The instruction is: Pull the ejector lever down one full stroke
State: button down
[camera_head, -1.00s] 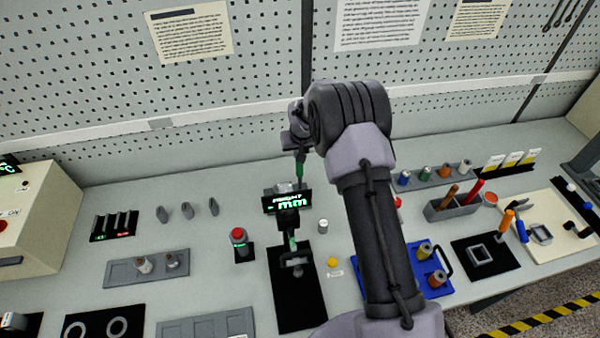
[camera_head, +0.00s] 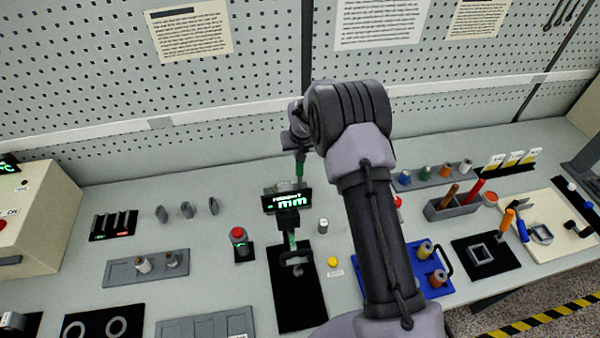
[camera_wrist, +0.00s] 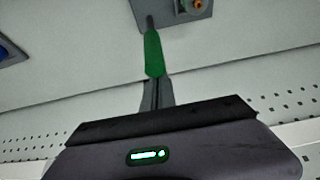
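The ejector lever's green handle (camera_wrist: 153,52) runs up from a grey base to the tips of my gripper in the wrist view. Its green also shows in the head view (camera_head: 300,171), just above the lit mm display (camera_head: 287,201). My gripper (camera_wrist: 156,80) has its two grey fingers together, with only a thin dark line between them. Their tips meet the rounded end of the handle; the handle overlaps them, and I cannot tell whether they touch. In the head view my gripper (camera_head: 300,155) is above the display, partly hidden by my wrist.
A black plate (camera_head: 297,309) lies below the display. A red button (camera_head: 238,233) stands left, a yellow button (camera_head: 333,262) right. My forearm covers part of a blue tray (camera_head: 446,288). A grey pegboard (camera_head: 200,90) rises behind the bench.

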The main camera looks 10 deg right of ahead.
aim_at(300, 171)
jog(key=shift+s+f+b, duration=0.65)
jog(key=shift+s+b, duration=0.25)
jog(key=shift+s, duration=0.15)
jog(key=shift+s+b, duration=0.3)
jog(key=shift+s, duration=0.5)
jog(key=shift+s+b, duration=0.45)
jog(key=shift+s, duration=0.45)
jog(key=shift+f, duration=0.1)
